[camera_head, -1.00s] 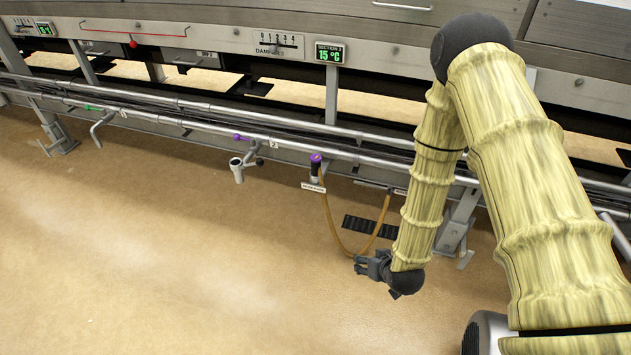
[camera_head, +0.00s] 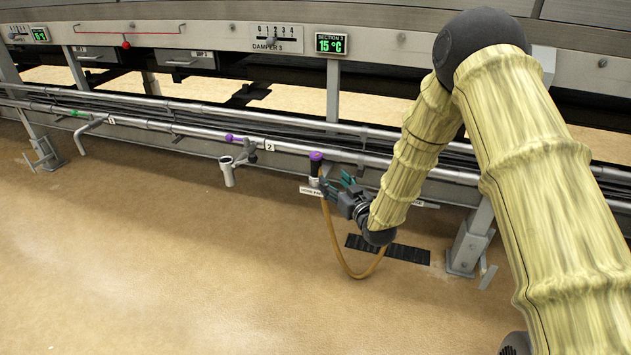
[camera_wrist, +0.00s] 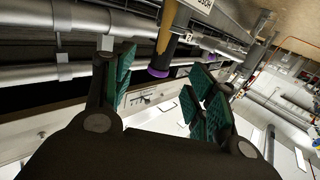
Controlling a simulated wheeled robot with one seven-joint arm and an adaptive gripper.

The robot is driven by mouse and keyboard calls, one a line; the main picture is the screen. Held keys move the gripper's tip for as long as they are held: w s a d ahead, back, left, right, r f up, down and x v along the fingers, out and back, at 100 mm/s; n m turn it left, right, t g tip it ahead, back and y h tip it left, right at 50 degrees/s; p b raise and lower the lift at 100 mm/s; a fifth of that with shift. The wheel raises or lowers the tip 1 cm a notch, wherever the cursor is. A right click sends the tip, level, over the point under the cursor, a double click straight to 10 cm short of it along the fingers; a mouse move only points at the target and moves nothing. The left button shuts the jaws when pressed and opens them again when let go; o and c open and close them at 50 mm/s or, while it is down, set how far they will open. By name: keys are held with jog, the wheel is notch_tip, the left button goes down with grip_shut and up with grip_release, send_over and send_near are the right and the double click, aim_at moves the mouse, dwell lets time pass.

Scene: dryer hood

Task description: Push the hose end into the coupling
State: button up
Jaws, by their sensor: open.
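The hose end (camera_head: 316,168) is a dark cylinder with a purple rim. It stands upright in a labelled holder (camera_head: 311,191) on the rail, and its tan hose (camera_head: 335,245) hangs below in a loop. The coupling (camera_head: 228,172) appears to be the pale grey pipe stub further left, beside a purple-ended lever (camera_head: 234,138) and the number 2. My gripper (camera_head: 336,182) is open just right of the hose end. In the wrist view the hose end (camera_wrist: 165,58) shows beyond and between the green-padded fingers (camera_wrist: 163,60); I see no contact.
Metal rails (camera_head: 290,147) run behind the holder and coupling. A bent pipe with a green mark (camera_head: 92,124) is further left. A dark floor grate (camera_head: 405,252) lies below my arm. The floor in front is clear.

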aim_at(319, 170)
jog(key=x, duration=0.2)
jog(key=b+x, duration=0.1)
jog(key=x, duration=0.1)
jog(key=b+x, duration=0.1)
jog(key=x, duration=0.1)
jog(key=shift+w+a+r, duration=0.15)
jog(key=shift+r, duration=0.15)
jog(key=w+b, duration=0.1)
jog(key=w+a+f+b, duration=0.1)
jog(key=w+a, duration=0.1)
jog(key=shift+w+a+f+b, duration=0.15)
jog(key=shift+w+f+b, duration=0.1)
jog(key=shift+b, duration=0.15)
jog(key=shift+w+a+r, duration=0.15)
jog(key=shift+w+a, duration=0.15)
jog(key=shift+w, duration=0.15)
jog(key=shift+c, duration=0.3)
grip_shut()
jog(key=shift+r, duration=0.1)
